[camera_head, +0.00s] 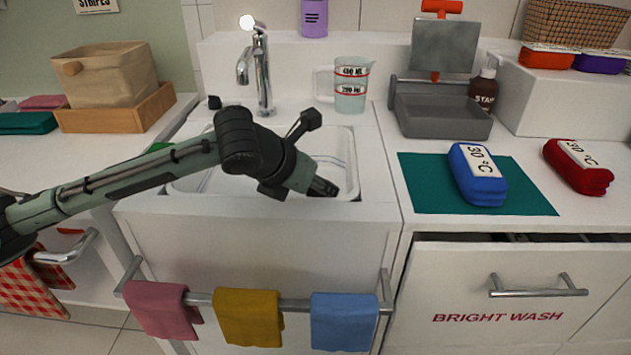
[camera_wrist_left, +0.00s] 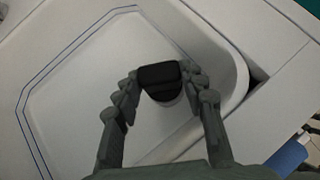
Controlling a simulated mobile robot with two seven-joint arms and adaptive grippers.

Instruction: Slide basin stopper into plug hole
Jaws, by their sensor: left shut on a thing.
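The white basin (camera_head: 348,150) is set in the counter below the tap, and its inside fills much of the left wrist view (camera_wrist_left: 90,90). My left gripper (camera_head: 325,188) reaches over the basin near its front right part, pointing down. In the left wrist view my left gripper (camera_wrist_left: 160,76) is shut on a black stopper (camera_wrist_left: 160,84), with one finger on each side. A pale round edge shows just below the stopper; I cannot tell if it belongs to the stopper or the basin. I cannot see the plug hole clearly. My right gripper is not in view.
A chrome tap (camera_head: 263,75) stands behind the basin, beside a measuring jug (camera_head: 351,88). A small black piece (camera_head: 214,102) sits left of the tap. Towels hang on the front rail (camera_head: 205,299). A blue bag (camera_head: 478,178) lies on a teal mat (camera_head: 430,185) at right.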

